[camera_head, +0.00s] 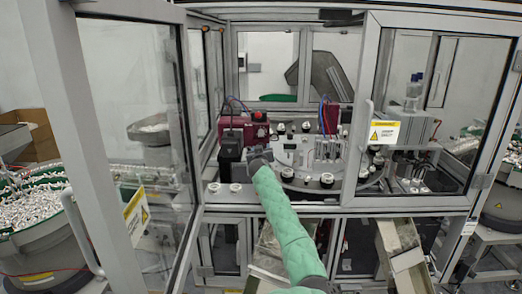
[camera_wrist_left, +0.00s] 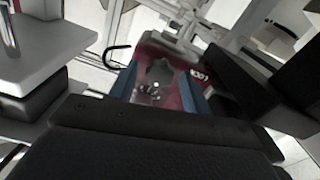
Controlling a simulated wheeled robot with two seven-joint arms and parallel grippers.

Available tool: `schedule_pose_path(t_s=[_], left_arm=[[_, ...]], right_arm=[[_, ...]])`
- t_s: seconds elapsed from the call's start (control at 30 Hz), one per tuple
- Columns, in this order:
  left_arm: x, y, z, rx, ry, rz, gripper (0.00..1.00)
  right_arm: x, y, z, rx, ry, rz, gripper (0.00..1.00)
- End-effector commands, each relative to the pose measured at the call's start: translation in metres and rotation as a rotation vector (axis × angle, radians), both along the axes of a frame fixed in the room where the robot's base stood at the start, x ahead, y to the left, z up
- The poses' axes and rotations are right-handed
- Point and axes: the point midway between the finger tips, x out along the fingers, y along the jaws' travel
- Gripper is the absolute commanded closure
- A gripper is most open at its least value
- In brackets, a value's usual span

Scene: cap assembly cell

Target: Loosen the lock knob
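A dark red machine unit (camera_head: 233,123) stands inside the cell, left of the middle. In the left wrist view its red face (camera_wrist_left: 148,50) is close ahead, with a grey metal part (camera_wrist_left: 158,74) that looks like the lock knob. My left gripper (camera_wrist_left: 158,95) has its two blue fingers apart, one on each side of this grey part; I cannot tell whether they touch it. In the head view my green-sleeved arm reaches into the cell and the dark gripper (camera_head: 259,160) is just below the red unit; its fingertips are hard to make out. My right gripper is not in view.
An open glass door (camera_head: 92,130) stands at the left, and a framed door panel (camera_head: 355,120) with a yellow warning label (camera_head: 384,132) at the right. A round station plate with several black-and-white fixtures lies right of the gripper. Parts bowls (camera_head: 38,205) stand outside.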

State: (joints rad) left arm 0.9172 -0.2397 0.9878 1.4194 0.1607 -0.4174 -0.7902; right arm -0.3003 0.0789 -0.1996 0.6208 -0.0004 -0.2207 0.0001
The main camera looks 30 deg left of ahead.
Motion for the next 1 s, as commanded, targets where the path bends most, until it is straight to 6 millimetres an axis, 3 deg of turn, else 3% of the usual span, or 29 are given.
schedule_pose_path(t_s=[0.03, 0.2, 0.57, 1.0], left_arm=[[0.000, 0.000, 0.000, 0.000, 0.000, 0.000, 0.62], [0.000, 0.000, 0.000, 0.000, 0.000, 0.000, 0.91], [0.000, 0.000, -0.001, -0.047, -0.029, 0.000, 0.91], [0.000, 0.000, -0.002, -0.336, -0.206, 0.001, 0.91]], right_arm=[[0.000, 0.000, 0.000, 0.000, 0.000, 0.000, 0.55], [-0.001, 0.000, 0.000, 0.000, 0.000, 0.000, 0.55], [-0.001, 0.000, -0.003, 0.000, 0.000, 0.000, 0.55], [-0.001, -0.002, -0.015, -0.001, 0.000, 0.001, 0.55]])
